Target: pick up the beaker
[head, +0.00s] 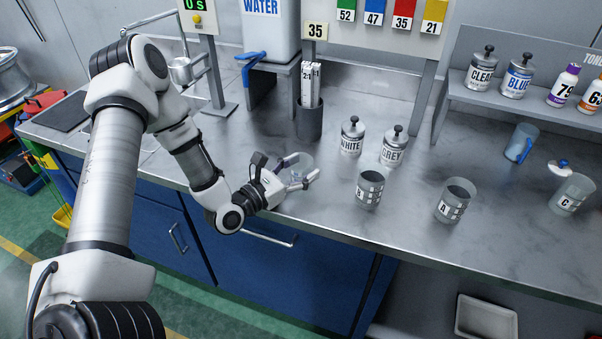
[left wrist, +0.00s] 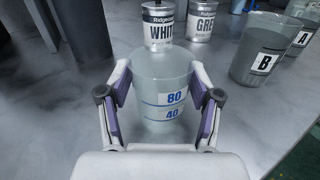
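The beaker (left wrist: 165,88) is a clear, bluish plastic cup with blue 40 and 80 marks. In the head view the beaker (head: 298,161) stands near the front edge of the steel counter, partly hidden by my left gripper. My left gripper (head: 296,181) reaches in low from the left. In the left wrist view my left gripper (left wrist: 160,108) has its purple-padded fingers spread on both sides of the beaker, with slim gaps by its lower wall. The beaker looks upright on the counter. My right gripper is not in view.
Grey cups B (head: 369,189) and A (head: 455,200) stand to the right, with cup C (head: 572,195) farther right. WHITE (head: 352,138) and GREY (head: 394,147) tins stand behind. A dark holder (head: 309,121) with sticks is behind the beaker. The counter's front edge is close.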

